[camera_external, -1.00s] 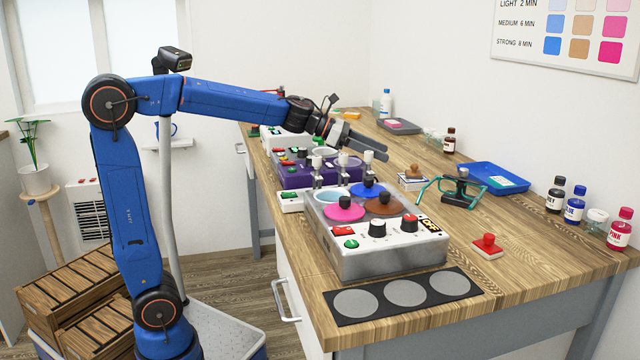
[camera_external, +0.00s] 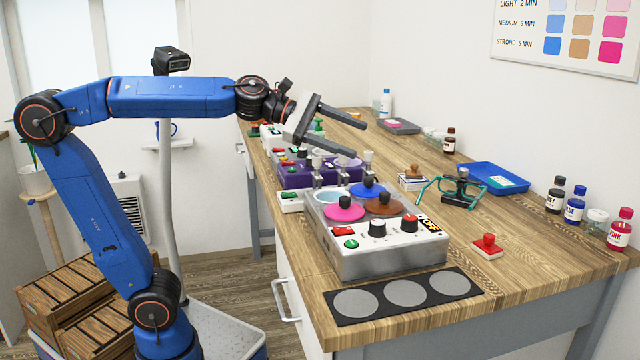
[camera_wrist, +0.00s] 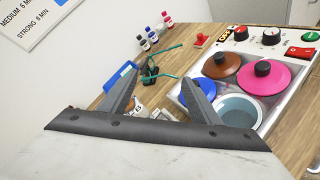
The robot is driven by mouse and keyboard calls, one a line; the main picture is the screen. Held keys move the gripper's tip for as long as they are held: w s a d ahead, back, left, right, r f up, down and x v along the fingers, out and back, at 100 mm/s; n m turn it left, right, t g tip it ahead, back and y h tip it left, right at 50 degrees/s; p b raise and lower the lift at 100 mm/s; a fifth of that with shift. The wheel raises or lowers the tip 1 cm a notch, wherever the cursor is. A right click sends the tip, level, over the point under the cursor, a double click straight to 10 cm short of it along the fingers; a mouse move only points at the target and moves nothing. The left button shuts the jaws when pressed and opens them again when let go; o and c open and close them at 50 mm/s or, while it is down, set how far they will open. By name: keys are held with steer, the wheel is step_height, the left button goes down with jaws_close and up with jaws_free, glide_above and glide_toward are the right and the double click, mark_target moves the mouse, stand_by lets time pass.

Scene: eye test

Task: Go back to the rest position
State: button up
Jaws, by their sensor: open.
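My gripper (camera_external: 358,120) is open and empty in the external view. It hangs in the air above the purple machine and the back of the worktop, with its two grey fingers spread and pointing right. In the wrist view the fingers of my gripper (camera_wrist: 165,90) stand apart with nothing between them. My blue arm is folded back at the elbow on the left, with its forearm nearly level. No rest mark or stand for the arm shows.
The wooden worktop (camera_external: 540,245) carries a metal bath with pink, blue and brown lids (camera_external: 383,205), a purple machine (camera_external: 292,177), teal glasses (camera_external: 440,187), a blue tray (camera_external: 490,177) and dye bottles (camera_external: 574,205). A black mat (camera_external: 405,293) lies at the front. Air above the bath is free.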

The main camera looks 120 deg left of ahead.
steer(key=s+d+f+m, duration=0.1)
steer(key=d+m, duration=0.1)
steer(key=d, duration=0.2)
steer(key=d+f+m+h, duration=0.1)
steer(key=d+m, duration=0.2)
steer(key=d, duration=0.1)
steer(key=s+d+f+m+h, duration=0.1)
steer(key=d+m, duration=0.1)
steer(key=d, duration=0.2)
steer(key=shift+s+d+m, duration=0.2)
steer(key=shift+s+m, duration=0.15)
steer(key=shift+m, duration=0.05)
steer(key=s+d+f+m+g+h, duration=0.25)
steer(key=s+d+f+m, duration=0.35)
steer(key=d+f+m, duration=0.3)
steer(key=s+d+f+m+g+h, duration=0.1)
steer(key=s+d+f+m+g, duration=0.2)
steer(key=s+d+f+m, duration=0.55)
steer(key=s+a+f+m+g, duration=0.1)
steer(key=s+f+m+g, duration=0.2)
steer(key=s+f+m, duration=0.3)
step_height(320, 180, down, 5)
steer(key=shift+s+r+y, duration=0.2)
steer(key=shift+s+y, duration=0.25)
steer(key=shift+s, duration=0.05)
steer(key=shift+a, duration=0.1)
